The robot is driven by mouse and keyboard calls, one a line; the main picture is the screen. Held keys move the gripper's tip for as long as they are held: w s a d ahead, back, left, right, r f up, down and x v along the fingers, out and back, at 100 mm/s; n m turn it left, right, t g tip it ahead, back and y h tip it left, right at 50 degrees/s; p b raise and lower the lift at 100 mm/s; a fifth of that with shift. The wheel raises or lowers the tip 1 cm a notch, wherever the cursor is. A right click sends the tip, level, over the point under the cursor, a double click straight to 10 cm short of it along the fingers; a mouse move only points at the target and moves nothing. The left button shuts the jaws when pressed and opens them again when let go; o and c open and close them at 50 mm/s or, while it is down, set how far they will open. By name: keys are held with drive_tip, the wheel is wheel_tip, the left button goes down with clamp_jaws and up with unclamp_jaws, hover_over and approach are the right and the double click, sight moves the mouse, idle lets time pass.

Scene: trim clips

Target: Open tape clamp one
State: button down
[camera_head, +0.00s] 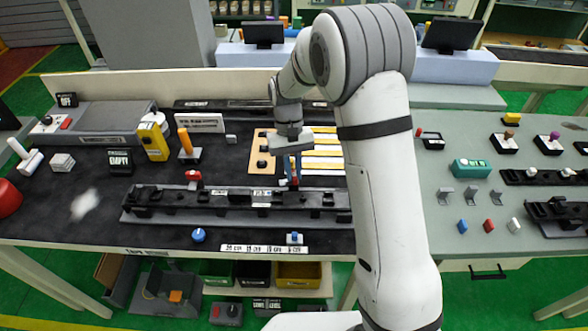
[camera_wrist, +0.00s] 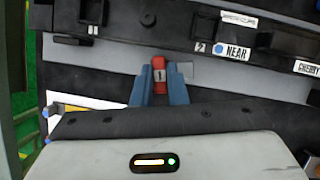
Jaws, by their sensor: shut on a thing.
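A small red clamp piece marked "1" (camera_wrist: 159,70) sits at the edge of the long black rail (camera_wrist: 200,40) in the wrist view. My gripper (camera_wrist: 159,92) has its two blue fingers on either side of the red piece and is shut on it. In the head view my gripper (camera_head: 291,182) points down behind the black rail (camera_head: 160,208), right of its middle. The red piece there is mostly hidden by the fingers. Another red piece (camera_head: 193,176) stands behind the rail further left. Whether the clamp is raised or flat I cannot tell.
A wooden board with yellow strips (camera_head: 320,150) lies just behind my gripper. An orange-handled tool (camera_head: 185,142) and a yellow device (camera_head: 154,138) stand to the left. A blue knob (camera_head: 198,235) is in front of the rail. The dark mat's left front is largely clear.

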idle(0.3)
drive_tip(key=c, duration=1.4)
unclamp_jaws()
drive_tip(key=shift+c, duration=0.2)
drive_tip(key=shift+r, duration=0.1)
drive_tip(key=b+v, duration=0.1)
drive_tip(key=v, duration=0.6)
drive_tip(key=shift+r, duration=0.3)
drive_tip(key=shift+w, duration=0.15)
